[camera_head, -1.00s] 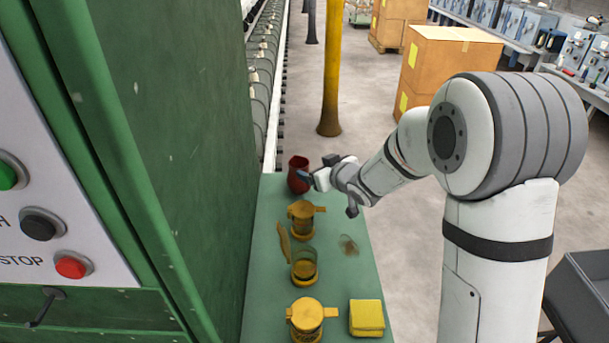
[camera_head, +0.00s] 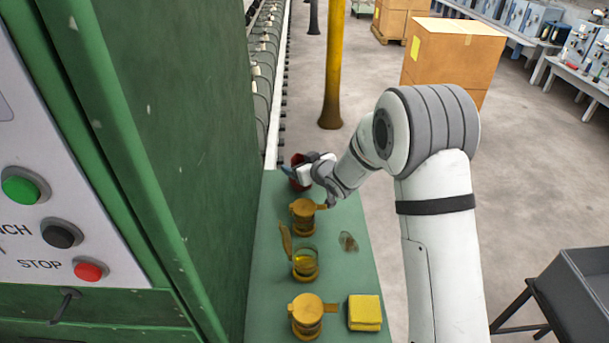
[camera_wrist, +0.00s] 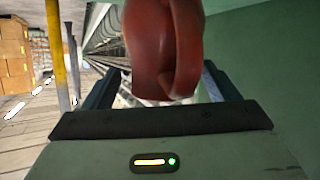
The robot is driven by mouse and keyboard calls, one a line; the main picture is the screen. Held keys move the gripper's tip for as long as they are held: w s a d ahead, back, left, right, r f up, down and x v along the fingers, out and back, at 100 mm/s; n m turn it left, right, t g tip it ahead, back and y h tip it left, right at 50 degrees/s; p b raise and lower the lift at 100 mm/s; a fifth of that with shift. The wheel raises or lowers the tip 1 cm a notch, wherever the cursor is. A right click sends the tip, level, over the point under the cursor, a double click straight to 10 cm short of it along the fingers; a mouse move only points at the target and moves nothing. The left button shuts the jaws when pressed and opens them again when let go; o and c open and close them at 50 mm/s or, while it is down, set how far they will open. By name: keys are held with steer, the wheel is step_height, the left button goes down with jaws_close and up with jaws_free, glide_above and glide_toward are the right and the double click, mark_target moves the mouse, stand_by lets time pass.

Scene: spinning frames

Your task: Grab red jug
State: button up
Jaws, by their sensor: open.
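The red jug (camera_head: 299,183) stands at the far end of the green table top (camera_head: 262,290) in the head view, partly hidden behind my gripper. In the wrist view the red jug (camera_wrist: 148,50) fills the top middle, its handle toward the camera. My gripper (camera_head: 300,170) is at the jug. In the wrist view its two fingers (camera_wrist: 160,88) are apart, one on each side of the jug, with gaps between them and the jug. I cannot tell how far the jug reaches in between the fingers.
Several yellow-lidded jars, one of them (camera_head: 305,208) just in front of the red jug, line the table. A yellow folded cloth (camera_head: 365,313) lies at the near right. A green machine cabinet (camera_head: 165,130) walls off the left. A yellow post (camera_head: 332,70) stands beyond the table.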

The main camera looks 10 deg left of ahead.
steer(key=shift+c, duration=0.5)
steer(key=c, duration=1.2)
steer(key=shift+r, duration=0.1)
